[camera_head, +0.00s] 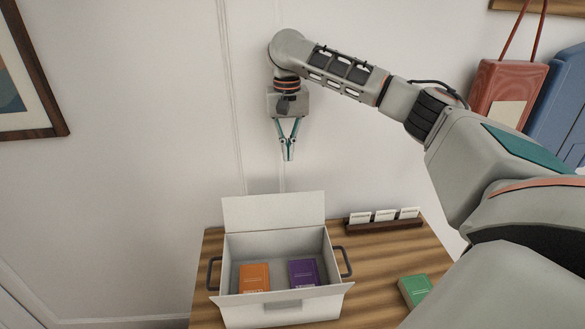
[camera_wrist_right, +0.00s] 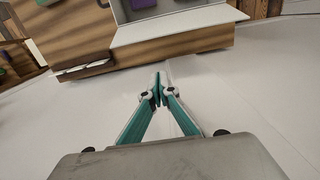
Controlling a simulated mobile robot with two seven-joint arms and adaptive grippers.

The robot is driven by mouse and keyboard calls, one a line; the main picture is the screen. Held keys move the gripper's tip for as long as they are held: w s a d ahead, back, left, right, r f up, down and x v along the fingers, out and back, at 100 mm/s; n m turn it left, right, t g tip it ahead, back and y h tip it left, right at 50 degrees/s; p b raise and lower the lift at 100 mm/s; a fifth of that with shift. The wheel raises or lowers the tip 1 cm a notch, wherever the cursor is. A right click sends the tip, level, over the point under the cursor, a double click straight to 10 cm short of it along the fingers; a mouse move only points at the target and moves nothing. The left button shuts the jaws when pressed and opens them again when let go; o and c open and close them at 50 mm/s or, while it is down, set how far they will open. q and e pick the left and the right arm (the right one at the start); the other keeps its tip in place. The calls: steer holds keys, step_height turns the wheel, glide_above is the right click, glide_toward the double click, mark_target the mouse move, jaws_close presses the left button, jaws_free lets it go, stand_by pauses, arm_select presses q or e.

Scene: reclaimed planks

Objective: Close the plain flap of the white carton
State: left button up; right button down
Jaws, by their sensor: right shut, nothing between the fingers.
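The white carton (camera_head: 232,247) stands open on the wooden table, with a dark handle on each side. Its plain back flap (camera_head: 273,211) stands raised at the wall side. The front flap (camera_head: 325,292) leans outward and bears a grey patch. An orange box (camera_head: 254,278) and a purple box (camera_head: 303,272) lie inside. My right gripper (camera_head: 288,157) is shut and empty, pointing down above and behind the back flap, apart from it. In the right wrist view the shut fingertips (camera_wrist_right: 157,82) are below the white flap (camera_wrist_right: 180,24), with a gap between. My left gripper is out of view.
A dark card holder (camera_head: 383,225) with white cards stands at the table's back right. A green box (camera_head: 414,290) lies at the right, near my arm. Red and blue bags hang on the wall at right. The wall is close behind the table.

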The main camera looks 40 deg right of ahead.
steer(key=s+a+f, duration=0.2)
steer(key=s+f, duration=0.1)
steer(key=f, duration=0.5)
steer(key=shift+s, duration=0.15)
stand_by(0.6)
